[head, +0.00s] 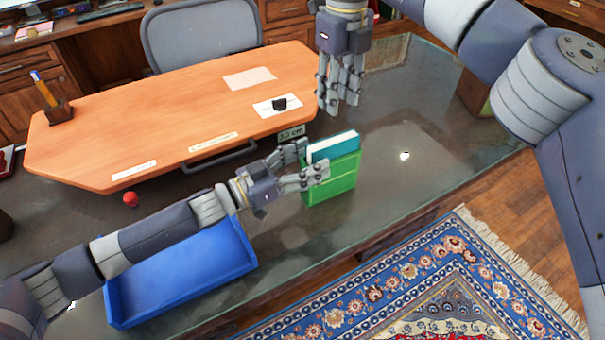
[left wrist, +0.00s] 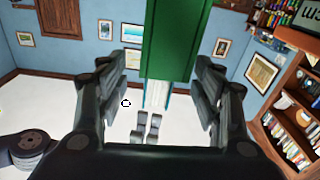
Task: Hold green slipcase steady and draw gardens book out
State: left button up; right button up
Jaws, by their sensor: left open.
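The green slipcase (head: 330,188) stands upright on the glass-topped desk. The teal gardens book (head: 334,147) shows above its top, with pale pages. My left gripper (head: 304,162) is open at the slipcase's left end, with one finger along each side. In the left wrist view the slipcase (left wrist: 175,45) lies between the spread fingers, with gaps on both sides, and the book's pages (left wrist: 157,95) show beyond it. My right gripper (head: 341,104) hangs above the book, fingers down, apart and empty. Its fingertips also show small in the left wrist view (left wrist: 148,127).
A blue tray (head: 180,275) sits at the front left, under my left arm. A red ball (head: 130,199) is at the left. Desk right of the slipcase is clear.

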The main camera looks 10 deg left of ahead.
aim_at(331, 164)
pick_arm(q)
jog(key=shift+m+g, duration=0.6)
jog(key=shift+m, duration=0.2)
jog(key=w+d+f, duration=0.4)
jog(key=d, duration=0.1)
jog(key=shift+f, duration=0.15)
jog(key=shift+s, duration=0.1)
jog(key=shift+c, duration=0.6)
